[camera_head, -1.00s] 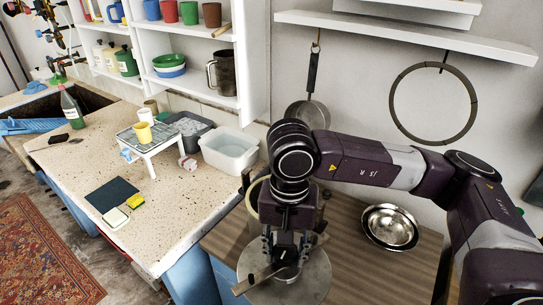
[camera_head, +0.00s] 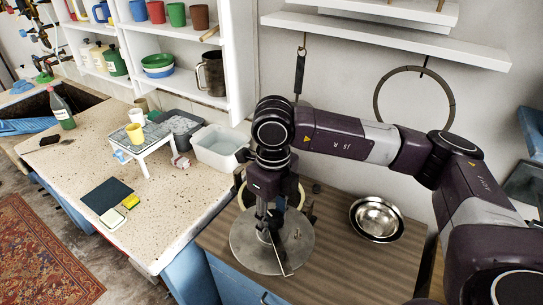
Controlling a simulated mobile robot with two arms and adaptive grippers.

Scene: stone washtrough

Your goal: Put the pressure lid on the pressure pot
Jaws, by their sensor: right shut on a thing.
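The pressure lid is a flat grey metal disc (camera_head: 298,241) with a bar-like handle, above the front of the brown wooden counter. My right gripper (camera_head: 266,227) reaches down from above and is shut on the lid's middle. A round vessel with a pale rim (camera_head: 242,193), probably the pressure pot, stands just behind the lid. My right arm and the lid hide most of it, so I cannot see its inside. The lid is in front of this vessel, not on it. My left gripper is not in view.
Nested metal bowls (camera_head: 377,219) stand on the wooden counter (camera_head: 335,258) to the right. A white tub (camera_head: 218,150) and a grey basin (camera_head: 180,127) stand on the speckled worktop at the left. A white shelf (camera_head: 400,42) and a hanging ring (camera_head: 381,100) are on the wall.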

